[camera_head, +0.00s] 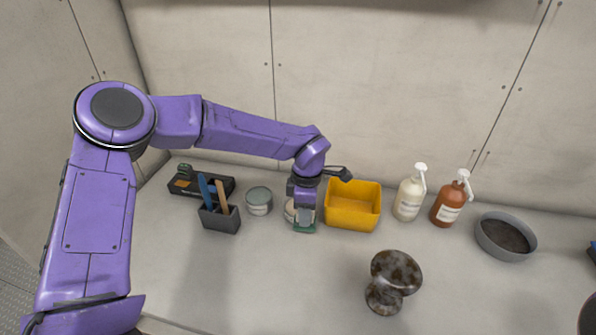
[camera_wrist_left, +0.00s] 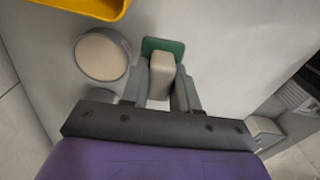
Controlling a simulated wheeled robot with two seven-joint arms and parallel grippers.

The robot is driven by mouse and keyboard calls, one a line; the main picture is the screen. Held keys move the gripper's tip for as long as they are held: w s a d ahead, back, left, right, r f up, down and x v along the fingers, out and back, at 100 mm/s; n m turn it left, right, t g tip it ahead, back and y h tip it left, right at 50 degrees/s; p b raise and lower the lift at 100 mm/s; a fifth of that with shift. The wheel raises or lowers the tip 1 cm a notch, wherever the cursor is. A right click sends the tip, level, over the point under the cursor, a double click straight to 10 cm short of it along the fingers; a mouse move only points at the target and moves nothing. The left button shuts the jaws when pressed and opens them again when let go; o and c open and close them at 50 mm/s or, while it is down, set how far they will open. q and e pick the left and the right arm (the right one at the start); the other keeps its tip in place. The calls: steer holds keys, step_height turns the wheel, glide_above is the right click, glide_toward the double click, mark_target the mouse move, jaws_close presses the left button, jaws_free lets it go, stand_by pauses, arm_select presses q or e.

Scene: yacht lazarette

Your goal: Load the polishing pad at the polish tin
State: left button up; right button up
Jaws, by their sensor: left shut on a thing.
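My left gripper (camera_head: 304,222) is shut on the pale block-like handle of the polishing pad (camera_wrist_left: 162,73). The pad's green base (camera_wrist_left: 174,46) faces down, close to the worktop; whether it touches is unclear. In the head view the green base (camera_head: 304,229) shows just below the fingers. A round tin with a cream-coloured face (camera_wrist_left: 103,54), apparently the polish tin, stands beside the pad with a small gap. In the head view this tin (camera_head: 289,211) is mostly hidden by my gripper. My right gripper is not in view.
A yellow bin (camera_head: 352,220) stands just right of my gripper. A grey round tin (camera_head: 259,201) and a dark holder (camera_head: 221,220) with upright tools stand left. Two pump bottles, a grey bowl (camera_head: 491,246) and a brown mottled knob-shaped object (camera_head: 393,280) are right.

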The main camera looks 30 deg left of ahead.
arm_select(q)
steer(key=w+a+r+n+p, duration=0.2)
steer(key=w+a+n, duration=0.1)
steer(key=n, duration=1.4)
steer(key=w+a+r+n+p, duration=0.1)
steer(key=w+a+r+n, duration=0.2)
steer(key=n, duration=1.5)
steer(key=shift+w+d+f+b, duration=0.15)
steer(key=shift+f+b, duration=0.3)
steer(key=shift+f, duration=1.2)
steer(key=shift+w+d+f+b, duration=0.1)
steer(key=shift+w+f+b, duration=0.25)
steer(key=shift+f, duration=1.25)
steer(key=shift+s, duration=0.1)
steer(key=shift+f+b, duration=0.45)
steer(key=shift+b, duration=0.15)
steer(key=shift+s+f+b, duration=0.1)
steer(key=shift+b, duration=0.2)
